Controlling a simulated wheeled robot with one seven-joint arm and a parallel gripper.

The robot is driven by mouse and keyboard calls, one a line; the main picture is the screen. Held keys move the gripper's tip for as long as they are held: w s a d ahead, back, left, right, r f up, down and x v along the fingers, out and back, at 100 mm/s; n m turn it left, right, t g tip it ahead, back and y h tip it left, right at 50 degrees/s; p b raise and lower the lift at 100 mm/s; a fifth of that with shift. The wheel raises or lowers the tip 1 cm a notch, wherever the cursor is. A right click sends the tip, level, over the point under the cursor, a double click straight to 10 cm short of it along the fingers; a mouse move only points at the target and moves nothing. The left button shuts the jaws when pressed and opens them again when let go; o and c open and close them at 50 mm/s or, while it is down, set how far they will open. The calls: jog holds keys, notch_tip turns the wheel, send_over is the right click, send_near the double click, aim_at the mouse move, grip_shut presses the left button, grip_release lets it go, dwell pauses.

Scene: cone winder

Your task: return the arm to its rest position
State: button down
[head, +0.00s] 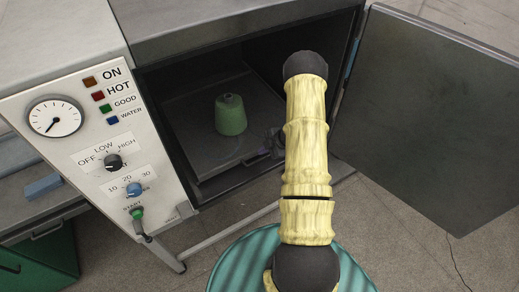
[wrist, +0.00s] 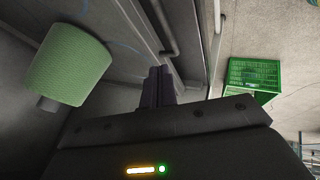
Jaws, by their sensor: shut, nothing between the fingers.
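My arm, in pale yellow sleeves with dark joints, reaches from the bottom of the head view toward the open chamber of the machine. My gripper (head: 270,146) shows only in part beside the arm, near the chamber's front right opening. In the wrist view my gripper (wrist: 158,84) is shut, with its dark fingers together and nothing held. A green cone of yarn (head: 230,114) stands upright on the chamber floor, left of the gripper and apart from it. The cone also shows in the wrist view (wrist: 68,64) at upper left.
The chamber door (head: 430,110) stands wide open on the right. A control panel (head: 100,130) with a gauge, lights and knobs is on the left. A green crate (wrist: 252,76) stands on the floor at the right of the wrist view. A blue block (head: 43,186) lies at far left.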

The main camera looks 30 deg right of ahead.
jog(key=shift+s+r, duration=0.1)
jog(key=shift+r, duration=0.05)
dwell(0.4)
jog(key=w+a+r+m+h, duration=0.1)
jog(key=a+r+m+h, duration=0.25)
jog(key=r, duration=0.55)
jog(key=a+r+m+h, duration=0.2)
jog(key=r+m, duration=0.3)
jog(key=r, duration=0.4)
jog(key=s+a+r+m+g, duration=0.1)
jog(key=s+a+r+m, duration=0.3)
jog(key=s, duration=0.6)
jog(key=s+a+r+m+g, duration=0.1)
jog(key=s+a+r+m, duration=0.3)
jog(key=s+a, duration=0.5)
notch_tip(320, 180, up, 2)
jog(key=shift+s+m+g, duration=0.35)
jog(key=shift+s+g, duration=0.05)
jog(key=shift+s, duration=0.15)
jog(key=shift+w+y, duration=0.1)
jog(key=shift+y, duration=0.15)
